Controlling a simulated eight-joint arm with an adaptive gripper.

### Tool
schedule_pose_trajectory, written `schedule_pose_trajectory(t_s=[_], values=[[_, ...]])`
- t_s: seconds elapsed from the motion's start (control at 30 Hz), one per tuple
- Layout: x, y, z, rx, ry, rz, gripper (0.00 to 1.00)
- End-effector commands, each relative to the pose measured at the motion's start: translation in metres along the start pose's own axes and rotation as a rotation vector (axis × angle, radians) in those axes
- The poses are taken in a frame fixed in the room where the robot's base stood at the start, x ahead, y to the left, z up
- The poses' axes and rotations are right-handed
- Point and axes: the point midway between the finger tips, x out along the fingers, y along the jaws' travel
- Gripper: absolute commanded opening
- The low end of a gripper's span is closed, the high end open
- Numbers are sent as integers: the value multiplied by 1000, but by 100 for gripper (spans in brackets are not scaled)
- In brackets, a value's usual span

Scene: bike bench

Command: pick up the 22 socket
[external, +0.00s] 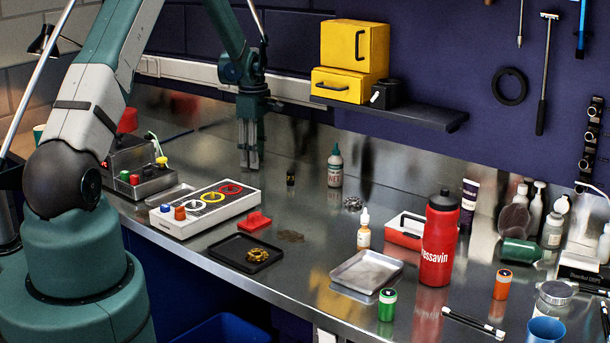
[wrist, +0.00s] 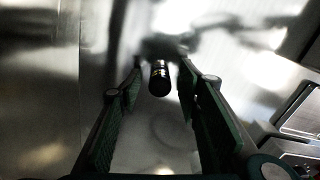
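A small black cylinder with yellow markings (external: 290,176) stands on the metal bench near the back wall. It looks like a socket, but I cannot read a number on it. My gripper (external: 250,166) hangs pointing down, to the left of the cylinder in the external view and apart from it. In the wrist view the black cylinder (wrist: 160,80) shows between the lines of the two fingers, beyond them. My gripper (wrist: 160,68) is open, with nothing held between its fingers.
A white box with coloured rings (external: 210,203) lies in front of my gripper. A black tray (external: 230,246) and a red bottle (external: 438,240) are farther forward. Bare bench surrounds the cylinder.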

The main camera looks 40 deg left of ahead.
Motion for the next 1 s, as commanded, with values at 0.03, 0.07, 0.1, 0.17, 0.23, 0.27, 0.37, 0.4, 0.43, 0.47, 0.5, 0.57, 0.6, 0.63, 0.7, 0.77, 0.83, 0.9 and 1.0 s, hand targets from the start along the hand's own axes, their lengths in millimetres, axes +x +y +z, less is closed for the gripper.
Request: schedule_pose_trajectory(t_s=[0.03,0.07,0.1,0.17,0.23,0.27,0.37,0.4,0.43,0.47,0.5,0.57,0.6,0.63,0.7,0.77,0.83,0.9,1.0], values=[[1,0,0,0,0,0,35],[2,0,0,0,0,0,35],[2,0,0,0,0,0,35],[2,0,0,0,0,0,35],[2,0,0,0,0,0,35],[2,0,0,0,0,0,35],[2,0,0,0,0,0,35],[2,0,0,0,0,0,35],[2,0,0,0,0,0,35],[2,0,0,0,0,0,35],[2,0,0,0,0,0,35],[2,0,0,0,0,0,35],[2,0,0,0,0,0,32],[2,0,0,0,0,0,28],[2,0,0,0,0,0,19],[2,0,0,0,0,0,11],[2,0,0,0,0,0,4],[1,0,0,0,0,0,4],[1,0,0,0,0,0,4]])
